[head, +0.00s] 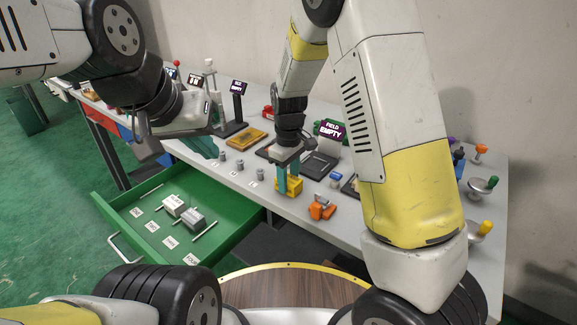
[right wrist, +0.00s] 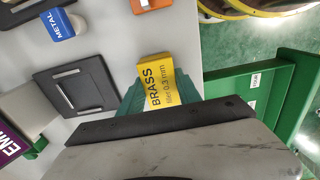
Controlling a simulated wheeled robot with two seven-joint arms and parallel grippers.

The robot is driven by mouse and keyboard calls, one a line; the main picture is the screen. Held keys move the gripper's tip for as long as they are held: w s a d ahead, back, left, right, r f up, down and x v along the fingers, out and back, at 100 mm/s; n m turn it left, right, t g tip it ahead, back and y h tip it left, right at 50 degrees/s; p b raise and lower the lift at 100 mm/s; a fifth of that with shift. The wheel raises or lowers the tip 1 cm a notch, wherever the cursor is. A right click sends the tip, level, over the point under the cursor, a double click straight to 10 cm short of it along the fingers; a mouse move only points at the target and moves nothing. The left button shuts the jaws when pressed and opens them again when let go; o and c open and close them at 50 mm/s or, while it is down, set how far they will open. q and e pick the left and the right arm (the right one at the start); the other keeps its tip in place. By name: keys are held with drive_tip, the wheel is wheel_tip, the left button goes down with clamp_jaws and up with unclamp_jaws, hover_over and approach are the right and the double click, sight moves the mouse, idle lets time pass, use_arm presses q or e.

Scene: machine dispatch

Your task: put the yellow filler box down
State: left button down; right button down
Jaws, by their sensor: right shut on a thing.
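The yellow filler box (head: 289,187) is between the green fingers of my right gripper (head: 288,177) near the front edge of the grey table. In the right wrist view the yellow box (right wrist: 158,80) shows its "BRASS" label beside the green finger. My right gripper is shut on it. I cannot tell whether its underside touches the table top. My left gripper (head: 203,147) is over the table's front edge at the left, apart from the box; its opening is unclear.
An open green drawer (head: 228,238) holds white and grey blocks. An orange part (head: 322,208) and a blue block (head: 336,180) lie right of the box. A black tray (head: 319,165) and a "FIELD EMPTY" sign (head: 331,130) stand behind. Small grey cylinders (head: 240,165) stand to the left.

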drive_tip(key=c, duration=0.8)
unclamp_jaws()
drive_tip(key=shift+f, duration=0.1)
drive_tip(key=shift+c, duration=0.2)
wheel_tip(320, 180, up, 11)
drive_tip(key=s+d+r+m+t+y, duration=0.3)
drive_tip(key=s+d+r+m, duration=0.2)
drive_tip(key=s+d+r, duration=0.45)
drive_tip(key=s+d+r+m+t, duration=0.3)
drive_tip(key=s+d+m, duration=0.1)
drive_tip(key=s, duration=0.6)
drive_tip(key=shift+d+m+h, duration=0.35)
drive_tip(key=shift+m+h, duration=0.05)
drive_tip(key=shift+m, duration=0.2)
drive_tip(key=shift+s, duration=0.1)
